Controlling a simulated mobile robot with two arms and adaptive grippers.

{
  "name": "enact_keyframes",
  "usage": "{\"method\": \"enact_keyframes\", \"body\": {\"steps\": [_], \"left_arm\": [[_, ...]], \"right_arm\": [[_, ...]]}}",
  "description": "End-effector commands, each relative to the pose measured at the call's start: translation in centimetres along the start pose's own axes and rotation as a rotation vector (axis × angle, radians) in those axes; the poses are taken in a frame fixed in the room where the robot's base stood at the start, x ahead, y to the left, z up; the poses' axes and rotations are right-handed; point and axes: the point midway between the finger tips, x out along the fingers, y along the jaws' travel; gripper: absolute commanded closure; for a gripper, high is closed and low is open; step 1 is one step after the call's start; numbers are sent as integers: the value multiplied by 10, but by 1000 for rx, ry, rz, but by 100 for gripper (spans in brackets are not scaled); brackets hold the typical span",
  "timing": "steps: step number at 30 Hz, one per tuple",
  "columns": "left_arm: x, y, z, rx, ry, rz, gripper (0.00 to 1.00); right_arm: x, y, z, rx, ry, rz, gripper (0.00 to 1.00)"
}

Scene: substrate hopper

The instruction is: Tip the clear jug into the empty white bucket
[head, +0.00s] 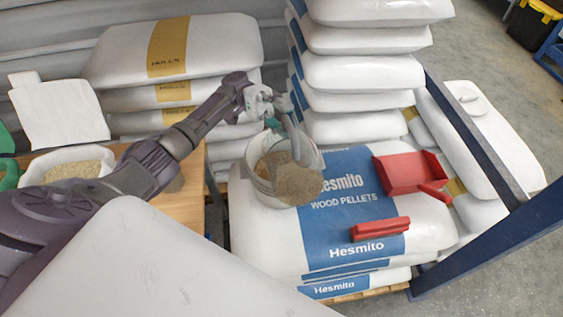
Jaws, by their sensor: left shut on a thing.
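My left gripper (268,108) reaches in from the left and is shut on the clear jug (309,152). The jug looks tilted at the white bucket (257,178), with its grey see-through side below the fingers. The bucket stands on a stacked sack of wood pellets. Brown grainy material shows at the jug and bucket; I cannot tell how much lies in each. The jug covers part of the bucket's inside. My right gripper is out of view.
A red scoop (407,172) and a red-handled tool (380,229) lie on the pellet sack (345,207). Tall sack stacks (362,73) stand behind. A blue post (470,140) rises at right.

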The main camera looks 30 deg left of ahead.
Motion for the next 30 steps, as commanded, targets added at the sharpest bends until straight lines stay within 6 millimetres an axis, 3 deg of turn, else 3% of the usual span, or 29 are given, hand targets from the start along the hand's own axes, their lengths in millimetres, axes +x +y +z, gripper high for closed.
{"method": "enact_keyframes", "body": {"steps": [1, 6, 30], "left_arm": [[-3, -4, -2, -5, 1, 18, 100], [-7, 0, -3, -20, 1, 55, 100], [-7, 2, -3, -25, 1, 61, 100]], "right_arm": [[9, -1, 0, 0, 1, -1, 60], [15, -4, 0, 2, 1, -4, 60], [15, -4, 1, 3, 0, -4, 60]]}}
